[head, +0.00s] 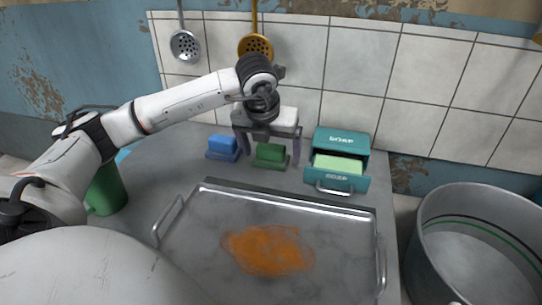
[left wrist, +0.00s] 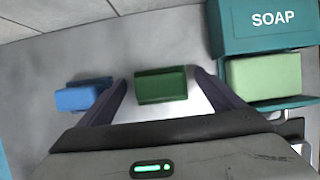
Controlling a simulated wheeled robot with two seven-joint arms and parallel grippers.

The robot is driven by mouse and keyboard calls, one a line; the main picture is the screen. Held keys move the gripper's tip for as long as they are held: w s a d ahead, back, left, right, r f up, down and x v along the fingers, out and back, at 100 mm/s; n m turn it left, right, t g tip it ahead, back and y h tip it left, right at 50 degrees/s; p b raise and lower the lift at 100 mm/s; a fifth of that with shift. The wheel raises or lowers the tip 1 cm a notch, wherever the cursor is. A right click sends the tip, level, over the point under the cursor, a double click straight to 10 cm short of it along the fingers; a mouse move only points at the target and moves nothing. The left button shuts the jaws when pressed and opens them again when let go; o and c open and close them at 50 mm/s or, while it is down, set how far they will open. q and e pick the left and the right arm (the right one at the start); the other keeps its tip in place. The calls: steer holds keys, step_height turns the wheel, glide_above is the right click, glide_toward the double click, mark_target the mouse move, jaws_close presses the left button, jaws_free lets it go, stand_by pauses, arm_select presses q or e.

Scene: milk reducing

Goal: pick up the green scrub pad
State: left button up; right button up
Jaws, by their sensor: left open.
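The green scrub pad (head: 270,154) lies on the grey counter behind the metal tray. In the left wrist view the pad (left wrist: 161,85) sits between my two fingers, nearer the fingertip side. My left gripper (head: 267,156) points down over it with its fingers spread, one on each side of the pad. In the left wrist view my left gripper (left wrist: 160,80) is open and empty, with gaps between fingers and pad. The exact height of the fingertips above the counter is hard to tell. My right gripper is not in view.
A blue pad (head: 223,147) lies just left of my left finger. A teal soap box (head: 342,140) with an open drawer holding a pale green bar (head: 338,165) stands to the right. A metal tray (head: 216,187) with an orange stain lies in front. A large pot (head: 430,235) is at right.

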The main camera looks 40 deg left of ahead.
mark_target(271, 146)
arm_select(q)
steer(key=c, duration=1.1)
step_height(271, 146, up, 10)
steer(key=shift+r+p, duration=0.1)
steer(key=shift+p, duration=0.6)
steer(key=shift+c, duration=0.2)
steer(key=shift+o, duration=1.1)
steer(key=shift+c, duration=0.6)
